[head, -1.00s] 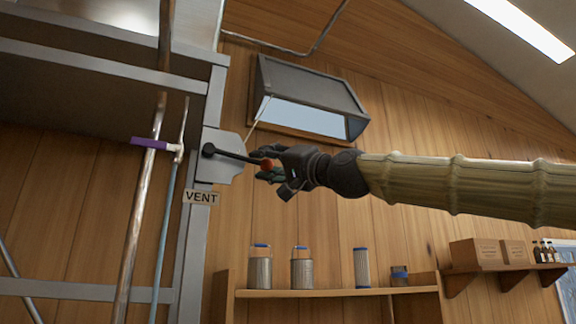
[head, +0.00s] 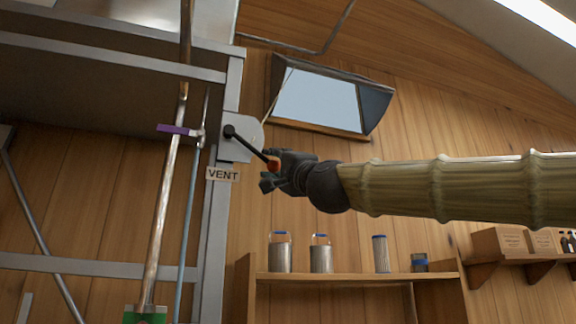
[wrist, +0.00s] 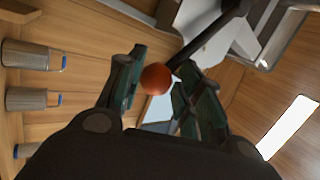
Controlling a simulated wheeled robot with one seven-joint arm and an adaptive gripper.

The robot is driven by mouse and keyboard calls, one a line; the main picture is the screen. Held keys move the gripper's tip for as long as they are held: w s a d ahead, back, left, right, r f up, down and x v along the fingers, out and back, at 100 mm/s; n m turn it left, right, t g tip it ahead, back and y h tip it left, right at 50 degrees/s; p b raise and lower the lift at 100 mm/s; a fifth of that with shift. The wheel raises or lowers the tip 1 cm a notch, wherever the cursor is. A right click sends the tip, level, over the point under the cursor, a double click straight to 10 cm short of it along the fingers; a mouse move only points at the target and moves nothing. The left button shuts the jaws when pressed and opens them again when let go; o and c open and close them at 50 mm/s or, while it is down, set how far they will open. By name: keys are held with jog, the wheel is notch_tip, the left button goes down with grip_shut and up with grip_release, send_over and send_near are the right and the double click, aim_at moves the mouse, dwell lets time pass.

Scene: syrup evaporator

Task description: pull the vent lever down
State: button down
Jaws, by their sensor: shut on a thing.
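The vent lever (head: 246,143) is a black rod with an orange-red ball knob (head: 273,164), pivoting on a grey plate above the VENT label (head: 222,174). The rod slopes down to the right from its pivot. My gripper (head: 270,170) is at the knob end of the lever, shut on it. In the wrist view the knob (wrist: 156,79) sits between my gripper's green-padded fingers (wrist: 155,88). The vent hatch (head: 322,100) on the wall above stands open, with pale sky behind. Part of the knob is hidden by my fingers in the head view.
A purple-handled valve (head: 178,130) and vertical pipes stand left of the lever. A shelf (head: 350,277) with several canisters is below my arm. Boxes (head: 498,242) and bottles sit on a bracket shelf at the right.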

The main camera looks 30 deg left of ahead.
jog(key=shift+s+a, duration=0.1)
jog(key=c, duration=1.3)
grip_release()
jog(key=o, duration=0.4)
jog(key=shift+a, duration=0.15)
jog(key=shift+c, duration=0.2)
jog(key=shift+d, duration=0.35)
jog(key=v, duration=1.1)
jog(key=shift+s+d+f, duration=0.2)
jog(key=shift+f, duration=0.05)
